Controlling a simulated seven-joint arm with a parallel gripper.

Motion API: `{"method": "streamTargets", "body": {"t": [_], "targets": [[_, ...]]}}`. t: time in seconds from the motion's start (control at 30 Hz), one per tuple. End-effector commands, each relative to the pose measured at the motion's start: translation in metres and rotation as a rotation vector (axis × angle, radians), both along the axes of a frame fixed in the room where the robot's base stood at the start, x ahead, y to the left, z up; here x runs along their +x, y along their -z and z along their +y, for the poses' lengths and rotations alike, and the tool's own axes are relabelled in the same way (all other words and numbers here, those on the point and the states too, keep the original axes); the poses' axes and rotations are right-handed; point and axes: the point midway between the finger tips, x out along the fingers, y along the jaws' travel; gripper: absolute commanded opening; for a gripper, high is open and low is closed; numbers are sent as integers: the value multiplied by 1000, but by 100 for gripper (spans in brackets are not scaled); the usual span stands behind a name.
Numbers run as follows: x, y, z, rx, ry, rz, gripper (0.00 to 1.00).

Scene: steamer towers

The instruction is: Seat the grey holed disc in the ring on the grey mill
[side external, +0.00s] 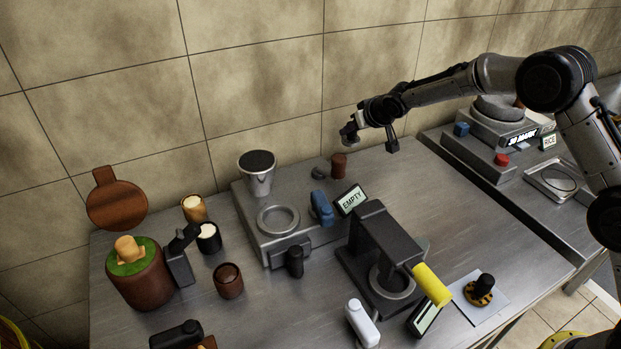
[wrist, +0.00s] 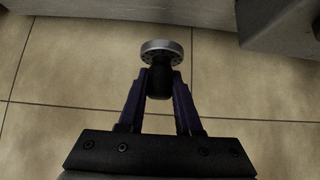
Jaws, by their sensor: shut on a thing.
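My gripper (wrist: 160,88) is shut on the dark stem of the grey holed disc (wrist: 163,47). The disc sits just beyond the fingertips, with small holes around its rim. In the side view my gripper (side external: 350,131) is up in the air near the tiled wall, behind and above the bench; the disc is too small there to make out clearly. The grey mill (side external: 250,213) appears to be the grey box machine with a dark-filled cup on top. Its pale ring (side external: 278,206) lies flat on its top, looks empty, and is well apart from the disc.
A blue block (side external: 321,208) and an "EMPTY" sign (side external: 352,199) stand beside the ring. A black press (side external: 372,228) with a yellow handle stands in front. Cups and a brown stump (side external: 140,287) are at left. Another grey machine (side external: 482,145) stands at right.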

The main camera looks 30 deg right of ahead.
Motion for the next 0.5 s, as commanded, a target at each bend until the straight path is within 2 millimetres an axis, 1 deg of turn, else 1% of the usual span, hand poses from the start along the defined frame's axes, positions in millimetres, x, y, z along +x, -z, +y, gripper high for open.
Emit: {"method": "streamTargets", "body": {"t": [0.03,0.1,0.2,0.3,0.5], "targets": [[1,-11,0,1,1,-9,0],[1,-27,0,2,-1,-10,0],[2,-60,1,2,-2,-13,0],[1,-90,1,3,-1,-11,0],[1,-135,1,1,-2,-9,0]]}}
